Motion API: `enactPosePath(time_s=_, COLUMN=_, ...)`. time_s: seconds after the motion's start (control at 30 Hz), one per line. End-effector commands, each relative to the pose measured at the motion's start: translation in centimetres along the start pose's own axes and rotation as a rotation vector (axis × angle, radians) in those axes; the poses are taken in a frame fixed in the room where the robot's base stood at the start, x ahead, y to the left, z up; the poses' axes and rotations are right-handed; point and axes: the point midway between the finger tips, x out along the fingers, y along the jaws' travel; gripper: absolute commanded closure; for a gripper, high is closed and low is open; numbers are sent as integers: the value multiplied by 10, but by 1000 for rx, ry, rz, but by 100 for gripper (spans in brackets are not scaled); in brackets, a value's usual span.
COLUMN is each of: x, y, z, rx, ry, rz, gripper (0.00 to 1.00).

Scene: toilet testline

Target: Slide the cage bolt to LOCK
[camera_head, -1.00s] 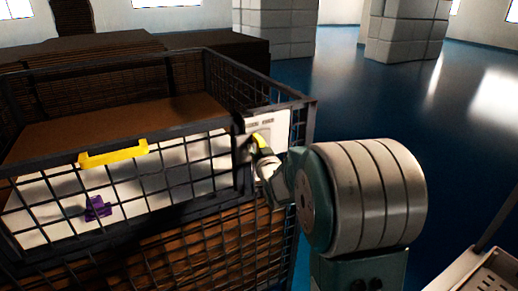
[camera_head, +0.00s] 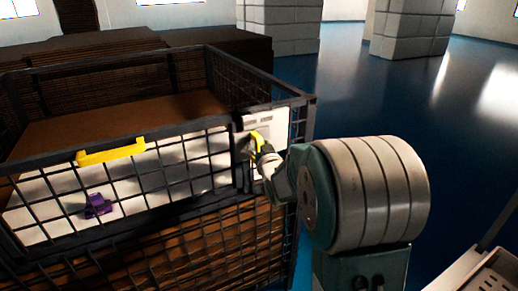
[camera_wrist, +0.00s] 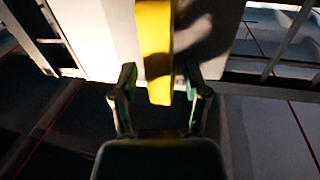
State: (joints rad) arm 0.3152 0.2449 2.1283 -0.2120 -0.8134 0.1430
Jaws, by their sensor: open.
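The cage bolt's yellow handle (camera_head: 256,139) shows at the cage's right front corner, in front of a white plate (camera_head: 280,122) with small unreadable labels. In the wrist view the yellow handle (camera_wrist: 154,40) runs down from the top edge, and its lower end lies between my two fingers. My gripper (camera_wrist: 160,78) is open, with a finger on either side of the handle and gaps visible. In the head view my gripper (camera_head: 262,155) is at the bolt, partly hidden by my wrist. The bolt's body and its position along its track cannot be made out.
The dark wire cage (camera_head: 180,180) fills the left. A yellow handle bar (camera_head: 111,151) sits on its front rim, and a small purple object (camera_head: 97,206) shows behind the mesh. A light tray (camera_head: 492,272) is at lower right. Blue floor (camera_head: 390,100) lies clear beyond.

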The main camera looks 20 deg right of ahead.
Motion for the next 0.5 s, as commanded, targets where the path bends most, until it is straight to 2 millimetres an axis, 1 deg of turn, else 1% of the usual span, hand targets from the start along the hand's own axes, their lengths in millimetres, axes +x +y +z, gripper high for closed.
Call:
enactPosePath(time_s=0.07, x=-4, y=0, z=-1, rx=0, ry=1, rz=0, gripper=40)
enactPosePath(time_s=0.17, x=-18, y=0, z=-1, rx=-1, ry=1, rz=1, gripper=40)
enactPosePath(time_s=0.5, x=-88, y=3, z=1, rx=2, ry=0, rz=1, gripper=40)
